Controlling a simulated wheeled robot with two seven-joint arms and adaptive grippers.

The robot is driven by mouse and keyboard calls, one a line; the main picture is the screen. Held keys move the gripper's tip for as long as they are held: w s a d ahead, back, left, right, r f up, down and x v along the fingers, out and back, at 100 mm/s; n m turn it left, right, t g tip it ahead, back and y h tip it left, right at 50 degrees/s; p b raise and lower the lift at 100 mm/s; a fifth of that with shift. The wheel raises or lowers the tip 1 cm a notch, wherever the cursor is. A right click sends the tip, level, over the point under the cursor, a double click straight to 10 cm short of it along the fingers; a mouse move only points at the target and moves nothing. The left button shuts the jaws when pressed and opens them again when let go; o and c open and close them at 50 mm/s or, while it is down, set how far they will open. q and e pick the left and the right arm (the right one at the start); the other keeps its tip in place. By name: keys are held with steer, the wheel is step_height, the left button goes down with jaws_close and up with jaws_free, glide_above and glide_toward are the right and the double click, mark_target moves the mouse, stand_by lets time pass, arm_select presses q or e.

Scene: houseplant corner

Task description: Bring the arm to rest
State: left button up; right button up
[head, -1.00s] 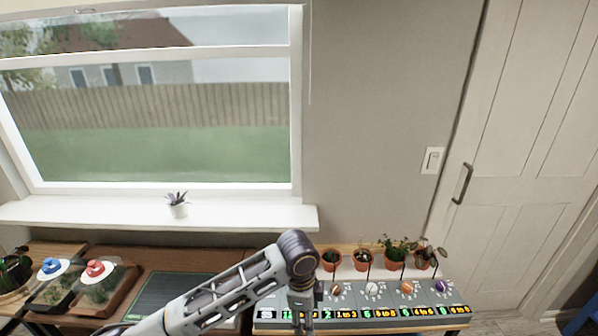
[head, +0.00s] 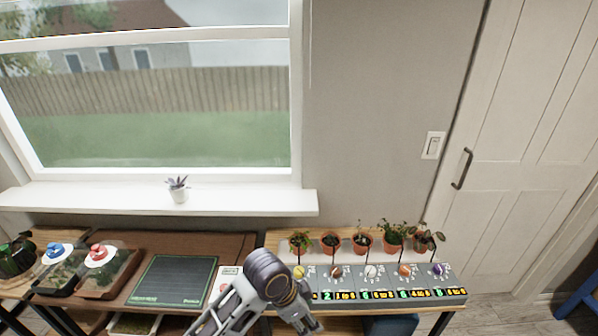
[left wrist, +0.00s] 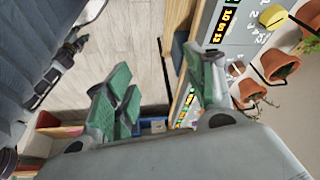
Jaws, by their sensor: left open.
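My left arm comes in from the bottom left in the head view. Its left gripper (head: 308,326) hangs at the lower edge, in front of the grey control panel (head: 455,281), partly cut off. In the left wrist view, the left gripper (left wrist: 160,92) has its two green-padded fingers apart with nothing between them. Floor and furniture show past the fingers. The panel (left wrist: 222,45) shows beyond the fingers at the right. My right gripper is in neither view.
Several potted plants (head: 362,244) stand behind the panel, with coloured knobs and lit displays on it. A dark green mat (head: 175,280) and clear-lidded trays (head: 106,272) lie to the left. A small succulent (head: 178,190) stands on the windowsill. A door (head: 520,150) is at the right.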

arm_select(q)
steer(key=s+a+f+n+t+y, duration=0.1)
steer(key=s+a+f+n, duration=0.2)
steer(key=a, duration=0.5)
steer(key=s+a+f+n+y, duration=0.1)
steer(key=s+a+n+y, duration=0.1)
steer(key=s+a+n, duration=0.45)
steer(key=s+a+f+n+t+y, duration=0.1)
steer(key=a+f+n, duration=0.15)
steer(key=a, duration=0.75)
step_height(320, 180, down, 33)
steer(key=s+g, duration=0.1)
steer(key=s, duration=0.1)
steer(key=s+a+f, duration=0.2)
steer(key=s+f, duration=0.7)
steer(key=s, duration=0.2)
steer(key=s+a+f+g, duration=0.1)
steer(key=s+a+f, duration=0.2)
steer(key=s+f, duration=0.7)
steer(key=shift+s+a+f, duration=0.15)
steer(key=shift+s+f, duration=0.1)
steer(key=shift+s, duration=0.2)
stand_by(1.4)
